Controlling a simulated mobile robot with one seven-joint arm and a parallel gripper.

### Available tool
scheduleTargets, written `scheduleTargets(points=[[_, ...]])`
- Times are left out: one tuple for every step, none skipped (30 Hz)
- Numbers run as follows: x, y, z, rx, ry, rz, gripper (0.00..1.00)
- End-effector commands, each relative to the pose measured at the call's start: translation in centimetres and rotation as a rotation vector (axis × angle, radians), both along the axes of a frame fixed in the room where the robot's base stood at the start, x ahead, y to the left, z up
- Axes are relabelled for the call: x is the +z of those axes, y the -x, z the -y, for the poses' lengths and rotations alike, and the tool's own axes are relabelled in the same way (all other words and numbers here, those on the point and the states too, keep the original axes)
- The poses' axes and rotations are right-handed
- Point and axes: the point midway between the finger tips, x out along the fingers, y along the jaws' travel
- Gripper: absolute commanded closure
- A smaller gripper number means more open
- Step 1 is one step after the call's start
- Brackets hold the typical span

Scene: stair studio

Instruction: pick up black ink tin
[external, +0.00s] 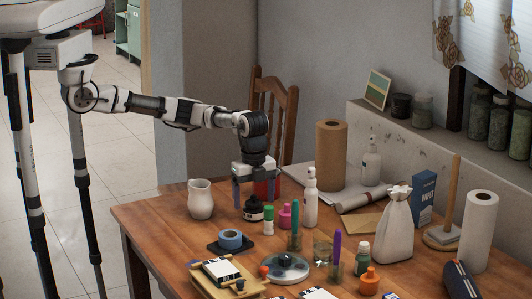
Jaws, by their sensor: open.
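The black ink tin (253,211) stands on the wooden table near its back left part. It is a small dark round container with a paler band; its top is partly hidden by my gripper. My gripper (256,198) points down over the tin with its two fingers spread apart. One finger is at the tin's upper left and the other at its upper right. I cannot tell whether either finger touches the tin. A red object (262,188) shows between the fingers, behind the tin.
A white jug (200,199) stands to the left. A green-capped bottle (268,220), a pink bottle (286,215) and a white spray bottle (310,201) stand close on the right. Blue tape (230,239) lies in front. The table's left front area (160,225) is clear.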

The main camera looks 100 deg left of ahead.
Motion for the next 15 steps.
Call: scheduleTargets(points=[[-0.5,0.1,-0.1,0.000,0.000,-0.001,0.19],[-0.9,0.1,0.0,0.000,0.000,-0.001,0.19],[-1.4,0.1,0.0,0.000,0.001,-0.001,0.19],[-1.7,0.1,0.0,0.000,0.001,-0.001,0.19],[-2.0,0.1,0.0,0.000,0.001,-0.001,0.19],[-2.2,0.1,0.0,-0.001,0.001,0.001,0.19],[-2.3,0.1,0.0,-0.001,0.001,0.001,0.19],[-2.4,0.1,0.0,-0.001,0.002,0.001,0.19],[-2.5,0.1,0.0,-0.001,0.002,0.001,0.19],[-2.5,0.1,0.0,-0.001,0.002,0.001,0.19],[-2.5,0.1,0.0,-0.001,0.001,0.002,0.19],[-2.4,0.1,0.0,-0.001,0.002,0.001,0.19],[-2.4,0.1,0.0,-0.001,0.002,0.001,0.19],[-2.4,0.1,0.0,-0.001,0.002,0.001,0.21],[-2.4,0.1,0.0,-0.001,0.002,0.001,0.27]])
